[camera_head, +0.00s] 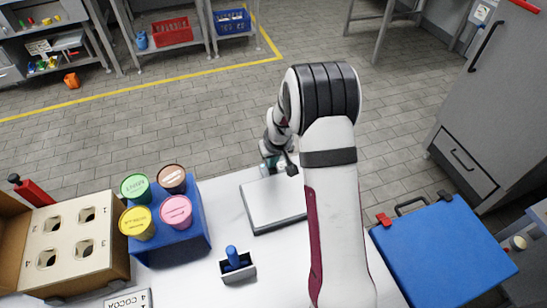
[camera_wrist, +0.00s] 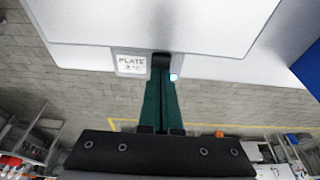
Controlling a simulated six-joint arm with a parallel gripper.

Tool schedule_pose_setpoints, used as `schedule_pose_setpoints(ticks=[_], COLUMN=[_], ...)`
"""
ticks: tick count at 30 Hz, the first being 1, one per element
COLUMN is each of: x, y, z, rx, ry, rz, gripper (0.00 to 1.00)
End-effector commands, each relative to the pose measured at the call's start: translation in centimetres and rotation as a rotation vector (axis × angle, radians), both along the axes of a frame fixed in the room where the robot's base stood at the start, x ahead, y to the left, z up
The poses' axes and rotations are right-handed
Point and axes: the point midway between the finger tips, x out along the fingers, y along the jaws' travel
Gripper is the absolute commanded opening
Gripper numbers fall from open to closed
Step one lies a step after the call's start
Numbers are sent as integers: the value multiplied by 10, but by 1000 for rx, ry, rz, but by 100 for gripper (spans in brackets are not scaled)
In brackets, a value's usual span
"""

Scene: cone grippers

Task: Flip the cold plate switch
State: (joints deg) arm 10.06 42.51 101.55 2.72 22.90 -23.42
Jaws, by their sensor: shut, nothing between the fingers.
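The cold plate (camera_head: 272,206) is a flat grey-white slab on the white table, partly hidden behind my arm. In the wrist view its pale surface (camera_wrist: 150,25) fills the top, with a label panel (camera_wrist: 131,65) reading "PLATE" and a temperature on its edge. The black switch (camera_wrist: 161,61) sits beside that label, with a small glowing blue-white light (camera_wrist: 173,77) just to its right. My gripper (camera_wrist: 161,80) has green fingers, closed together and empty. Their tips are at the switch in the picture; I cannot tell whether they touch it. In the head view my gripper (camera_head: 270,163) is at the plate's far edge.
A blue holder (camera_head: 185,243) with several coloured tubs and a wooden box (camera_head: 75,245) with holes stand at left. A small tray (camera_head: 238,268) with a blue-handled tool lies in front of the plate. A blue case (camera_head: 440,250) is at right.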

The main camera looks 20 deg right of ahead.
Motion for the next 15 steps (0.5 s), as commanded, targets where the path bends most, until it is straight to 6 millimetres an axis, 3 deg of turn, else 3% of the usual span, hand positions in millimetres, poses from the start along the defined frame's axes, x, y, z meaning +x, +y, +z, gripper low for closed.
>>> schedule_pose_setpoints(ticks=[6,15], x=[-6,-37], y=[0,-1], z=[42,104], rx=[-1,-1], ry=[-4,-3], rz=[0,-1], gripper=[0,0])
